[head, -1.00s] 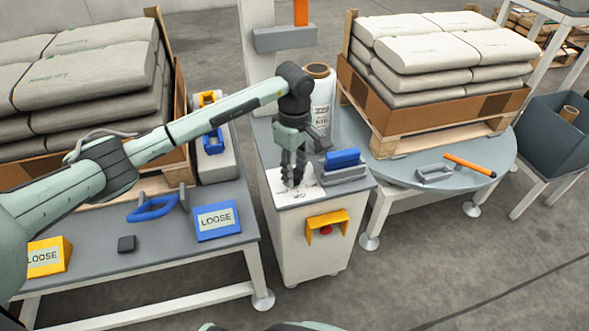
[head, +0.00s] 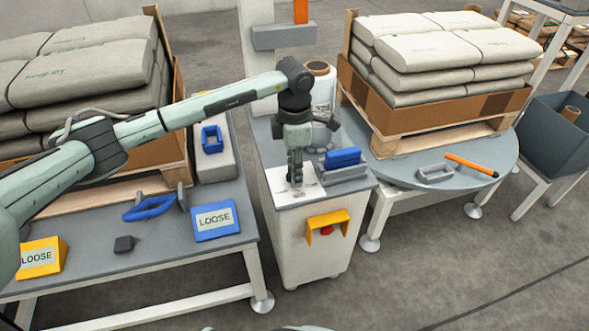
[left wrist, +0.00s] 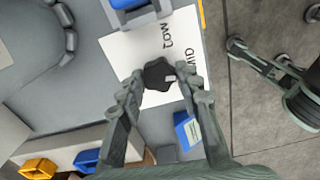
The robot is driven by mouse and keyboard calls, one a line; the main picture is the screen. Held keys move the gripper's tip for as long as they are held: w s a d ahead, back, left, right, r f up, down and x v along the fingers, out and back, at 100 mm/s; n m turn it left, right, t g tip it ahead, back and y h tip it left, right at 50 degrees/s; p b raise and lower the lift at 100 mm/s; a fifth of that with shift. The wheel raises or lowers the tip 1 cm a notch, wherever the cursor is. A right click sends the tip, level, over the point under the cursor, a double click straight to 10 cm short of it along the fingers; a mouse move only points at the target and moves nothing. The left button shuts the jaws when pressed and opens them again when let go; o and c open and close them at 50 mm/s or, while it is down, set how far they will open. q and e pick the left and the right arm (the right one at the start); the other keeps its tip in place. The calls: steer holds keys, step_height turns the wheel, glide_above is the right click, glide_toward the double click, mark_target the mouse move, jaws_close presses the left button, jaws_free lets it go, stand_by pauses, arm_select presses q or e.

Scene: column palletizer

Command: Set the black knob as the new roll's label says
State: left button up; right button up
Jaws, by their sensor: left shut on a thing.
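The black knob (left wrist: 158,74) sits on a white printed sheet (left wrist: 130,52) on the cabinet top. In the left wrist view it has a pale mark on its right side. My right gripper (left wrist: 262,58) shows at the right, open and empty.
A blue block in a grey holder (head: 343,160) stands close right of the sheet. A yellow guard (head: 327,226) with a red button is on the cabinet front. Loaded pallets stand either side. A blue "LOOSE" sign (head: 215,220) is on the left table.

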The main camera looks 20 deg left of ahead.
arm_select(q)
steer(key=shift+n, duration=1.2)
steer(key=o, duration=1.2)
steer(key=shift+c, duration=0.2)
step_height(320, 180, up, 12)
